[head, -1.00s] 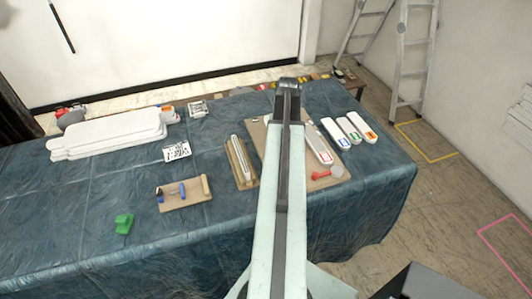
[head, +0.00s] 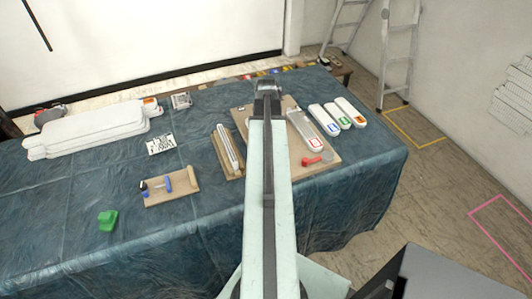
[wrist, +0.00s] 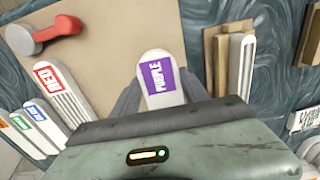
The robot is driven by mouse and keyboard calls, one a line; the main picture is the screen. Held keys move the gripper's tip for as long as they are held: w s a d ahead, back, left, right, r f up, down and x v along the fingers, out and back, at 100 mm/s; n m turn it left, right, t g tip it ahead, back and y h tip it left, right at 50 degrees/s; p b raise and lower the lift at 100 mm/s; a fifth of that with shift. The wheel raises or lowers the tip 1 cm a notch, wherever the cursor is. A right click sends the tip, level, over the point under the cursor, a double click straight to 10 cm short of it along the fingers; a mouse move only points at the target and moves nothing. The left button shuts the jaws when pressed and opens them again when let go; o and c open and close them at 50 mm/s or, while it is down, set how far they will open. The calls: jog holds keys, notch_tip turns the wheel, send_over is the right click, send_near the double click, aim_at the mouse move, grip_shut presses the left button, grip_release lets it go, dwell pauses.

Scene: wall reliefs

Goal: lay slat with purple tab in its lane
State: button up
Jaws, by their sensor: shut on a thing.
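The slat with the purple tab (wrist: 160,78) is pale with a rounded end and a purple label. It is between the fingers of my gripper (wrist: 158,92), which is shut on it, in the wrist view. The gripper's body hides its lower part. In the head view my gripper (head: 267,90) is over the left part of a tan board (head: 325,150), and my arm hides the slat. The board also shows under the slat in the wrist view (wrist: 112,35). I cannot tell whether the slat touches it. The lane markings cannot be made out.
A red-tabbed slat (head: 305,130) and a red-handled tool (head: 312,161) lie on the board's right side. Blue, green and orange-tabbed slats (head: 350,112) lie right of it. A wooden holder with white strips (head: 227,148) stands left. White panels (head: 85,130) are stacked far left.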

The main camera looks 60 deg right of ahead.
notch_tip(320, 180, down, 4)
jog(key=b, duration=0.3)
jog(key=shift+r, duration=0.3)
jog(key=shift+f, duration=0.25)
jog(key=o, duration=1.5)
jog(key=shift+r, duration=0.1)
notch_tip(320, 180, up, 12)
jog(key=p, duration=1.2)
jog(key=shift+r, duration=0.25)
jog(key=shift+f, duration=0.15)
